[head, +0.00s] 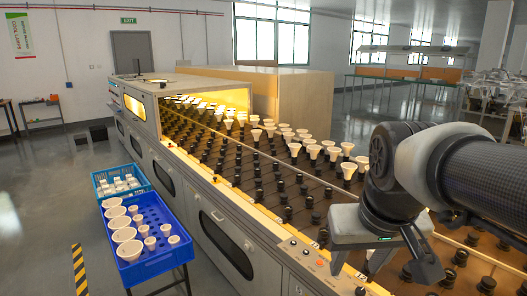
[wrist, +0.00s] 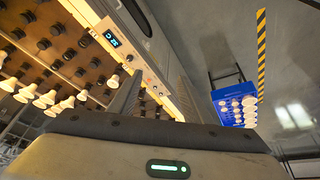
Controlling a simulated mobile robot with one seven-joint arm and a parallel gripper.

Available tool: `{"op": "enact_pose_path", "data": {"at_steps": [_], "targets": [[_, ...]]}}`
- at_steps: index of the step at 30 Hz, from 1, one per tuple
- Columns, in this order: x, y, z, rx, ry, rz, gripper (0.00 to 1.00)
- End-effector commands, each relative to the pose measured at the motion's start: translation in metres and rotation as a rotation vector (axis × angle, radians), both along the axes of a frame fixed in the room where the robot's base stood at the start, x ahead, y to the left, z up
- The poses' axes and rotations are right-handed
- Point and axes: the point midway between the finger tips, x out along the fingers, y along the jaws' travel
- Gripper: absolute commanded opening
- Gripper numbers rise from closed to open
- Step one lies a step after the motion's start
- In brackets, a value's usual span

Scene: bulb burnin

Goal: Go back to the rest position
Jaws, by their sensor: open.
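My gripper (head: 378,262) is at the right of the head view, above the near front edge of the burn-in rack (head: 262,232). In the wrist view my gripper (wrist: 153,92) shows two fingers spread apart with nothing between them. White bulbs (head: 348,170) stand in the far part of the rack, and several also show at the left of the wrist view (wrist: 48,98). Many dark sockets (head: 258,195) nearer to me are empty. The sockets behind my arm are hidden.
A blue crate (head: 152,262) with white bulbs stands on a stand left of the rack; it also shows in the wrist view (wrist: 222,97). A lighter blue crate (head: 107,192) is behind it. A control panel (head: 303,252) is on the rack's front.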

Motion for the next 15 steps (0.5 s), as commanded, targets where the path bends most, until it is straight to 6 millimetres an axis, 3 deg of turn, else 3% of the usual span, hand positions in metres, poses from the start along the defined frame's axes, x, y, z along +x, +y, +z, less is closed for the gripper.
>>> {"op": "enact_pose_path", "data": {"at_steps": [3,9,11,15], "targets": [[-0.027,0.008,-0.005,0.012,-0.041,0.005,0.45],[-0.062,0.017,-0.020,0.034,-0.095,0.013,0.45],[-0.061,0.017,0.004,0.035,-0.092,0.012,0.45],[-0.061,0.017,0.033,0.034,-0.089,0.011,0.45]]}}
